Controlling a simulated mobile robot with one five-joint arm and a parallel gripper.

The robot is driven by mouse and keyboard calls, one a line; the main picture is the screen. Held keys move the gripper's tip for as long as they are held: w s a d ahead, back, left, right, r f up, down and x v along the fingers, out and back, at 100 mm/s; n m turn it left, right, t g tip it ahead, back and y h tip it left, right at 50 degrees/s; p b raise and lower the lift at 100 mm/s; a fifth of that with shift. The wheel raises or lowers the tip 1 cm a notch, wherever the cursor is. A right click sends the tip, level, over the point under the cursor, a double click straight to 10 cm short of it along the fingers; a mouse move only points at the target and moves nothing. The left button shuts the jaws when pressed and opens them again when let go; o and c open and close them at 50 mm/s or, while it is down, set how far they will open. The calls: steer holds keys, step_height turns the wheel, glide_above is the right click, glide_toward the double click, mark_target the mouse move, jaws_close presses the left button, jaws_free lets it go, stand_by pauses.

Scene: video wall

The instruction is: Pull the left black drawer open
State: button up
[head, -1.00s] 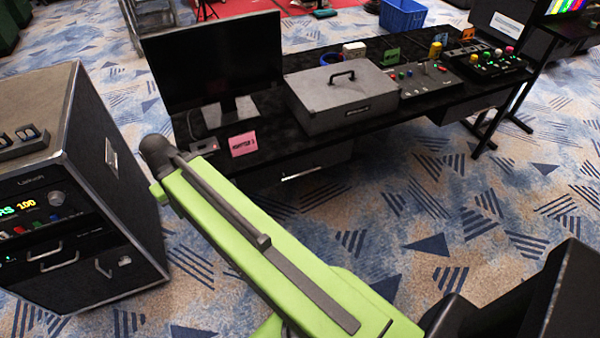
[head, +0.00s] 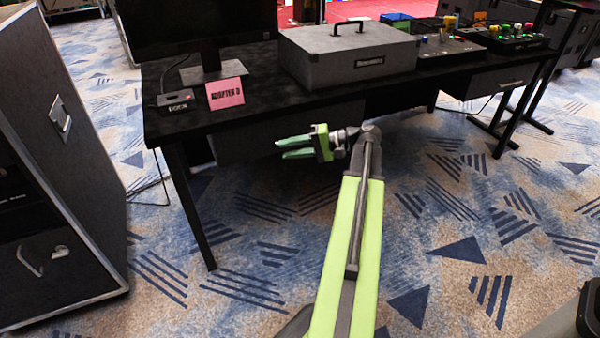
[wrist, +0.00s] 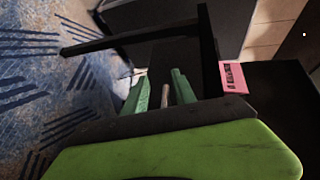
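The left black drawer (head: 238,146) hangs under the left part of the black desk and looks shut. In the head view its handle is hidden behind my gripper (head: 281,148), whose green fingers point left in front of the drawer. In the wrist view the two green fingers (wrist: 160,95) stand apart, with a short pale metal bar (wrist: 165,96) between them that looks like the drawer handle. I cannot tell whether either finger touches it.
The black desk (head: 255,103) carries a monitor (head: 190,25), a pink card (head: 225,94), a grey case (head: 350,57) and control panels. A desk leg (head: 190,205) stands left of the drawer. A black equipment case (head: 50,130) is at far left. Patterned carpet in front is free.

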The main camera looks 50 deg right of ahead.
steer(key=s+d+f+m+t+h+b, duration=0.25)
steer(key=s+d+t+b, duration=0.45)
steer(key=s+d, duration=0.7)
steer(key=shift+n+g+y, duration=0.25)
steer(key=shift+g, duration=0.15)
steer(key=p+x, duration=0.1)
steer(key=x, duration=1.6)
steer(key=shift+w+f, duration=0.15)
steer(key=shift+w, duration=0.1)
jaws_close()
